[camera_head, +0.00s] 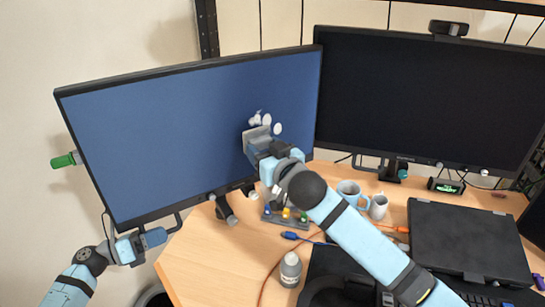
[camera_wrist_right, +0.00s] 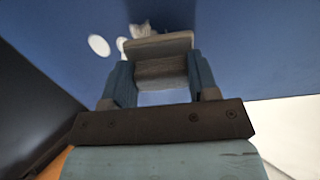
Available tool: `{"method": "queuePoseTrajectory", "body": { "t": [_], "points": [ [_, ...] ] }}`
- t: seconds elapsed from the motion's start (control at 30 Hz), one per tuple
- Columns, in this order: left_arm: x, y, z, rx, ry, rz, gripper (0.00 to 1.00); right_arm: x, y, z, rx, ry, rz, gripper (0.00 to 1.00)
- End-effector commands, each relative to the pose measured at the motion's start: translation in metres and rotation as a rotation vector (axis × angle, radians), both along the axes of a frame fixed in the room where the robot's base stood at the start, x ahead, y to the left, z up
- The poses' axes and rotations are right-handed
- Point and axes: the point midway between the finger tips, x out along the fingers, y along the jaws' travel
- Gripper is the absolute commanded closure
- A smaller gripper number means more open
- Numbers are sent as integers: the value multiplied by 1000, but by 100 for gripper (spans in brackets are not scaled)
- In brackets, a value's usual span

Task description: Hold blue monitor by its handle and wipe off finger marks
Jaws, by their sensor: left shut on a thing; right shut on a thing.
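The blue monitor (camera_head: 190,125) stands at the left, its blue screen facing me and tilted in the picture. Several white finger marks (camera_head: 277,128) show on the right part of its screen; one white oval mark (camera_wrist_right: 99,45) shows clearly in the right wrist view. My left gripper (camera_head: 155,238) is shut on the dark handle (camera_head: 178,222) below the monitor's lower edge. My right gripper (camera_head: 268,152) is shut on a greyish wiping block (camera_wrist_right: 160,68), held at the screen just below and beside the marks. Whether the block touches the screen I cannot tell.
A black monitor (camera_head: 415,95) with a webcam (camera_head: 448,28) stands at the right. On the wooden desk (camera_head: 200,262) are mugs (camera_head: 378,207), a grey bottle (camera_head: 290,270), cables and a closed black laptop (camera_head: 465,240). A green-capped object (camera_head: 64,160) sticks out at the blue monitor's left edge.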

Motion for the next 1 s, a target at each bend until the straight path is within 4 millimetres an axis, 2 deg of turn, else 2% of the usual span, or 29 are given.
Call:
{"method": "queuePoseTrajectory", "body": {
  "t": [0.13, 0.2, 0.6, 0.8, 1.0],
  "points": [
    [-1, 0, -1, 0, 3, -1, 100, 19, 11, 0, 1, 0, 0, 72],
    [-1, 0, -1, 0, 3, -1, 100, 23, -3, -1, -2, 0, -2, 72],
    [-1, 0, -1, 0, 3, -1, 100, 49, -51, -1, -2, 0, -2, 72],
    [-1, 0, -1, 0, 3, -1, 100, 58, -68, 0, -1, 0, -1, 72],
    [-1, 0, -1, 0, 3, -1, 100, 62, -75, 0, -1, 0, 0, 72]
  ]
}}
